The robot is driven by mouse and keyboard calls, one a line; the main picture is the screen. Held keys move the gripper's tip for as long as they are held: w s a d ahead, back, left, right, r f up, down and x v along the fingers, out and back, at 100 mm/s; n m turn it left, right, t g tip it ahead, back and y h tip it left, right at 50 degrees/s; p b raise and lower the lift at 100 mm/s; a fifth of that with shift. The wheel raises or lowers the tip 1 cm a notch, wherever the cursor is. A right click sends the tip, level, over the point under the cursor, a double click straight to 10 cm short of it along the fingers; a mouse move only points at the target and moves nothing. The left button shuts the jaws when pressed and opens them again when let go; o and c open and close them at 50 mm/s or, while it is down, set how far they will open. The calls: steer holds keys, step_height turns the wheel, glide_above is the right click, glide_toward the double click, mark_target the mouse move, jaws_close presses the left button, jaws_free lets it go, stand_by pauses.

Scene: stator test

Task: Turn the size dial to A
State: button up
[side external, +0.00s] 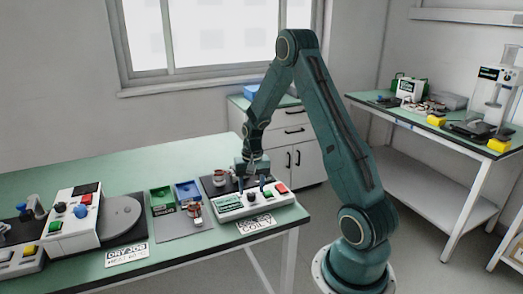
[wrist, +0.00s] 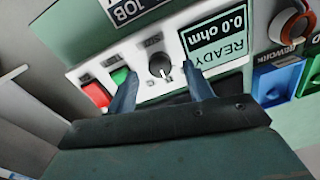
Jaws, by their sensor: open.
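The size dial is a round black knob (wrist: 159,65) with a light pointer mark, on the white front panel of the tester (wrist: 207,17). In the wrist view its mark points toward the lower right; the small labels around it are too blurred to read. The tester also shows in the side view (side external: 228,208). My gripper (wrist: 160,72) is open, with one blue finger on each side of the dial. I cannot tell whether the fingers touch it. In the side view my gripper (side external: 252,182) points down over the tester.
A green button (wrist: 120,76) and a red button (wrist: 97,94) sit beside the dial, close to one finger. A screen (wrist: 218,40) reads READY 0.0 ohm. Green (side external: 161,197) and blue (side external: 188,190) bins stand left of the tester. The bench behind is clear.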

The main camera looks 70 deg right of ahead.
steer(key=shift+f, duration=1.05)
steer(key=c, duration=1)
steer(key=shift+n, duration=0.3)
steer(key=n, duration=0.4)
steer(key=shift+w, duration=0.1)
steer(key=shift+n, duration=2.1)
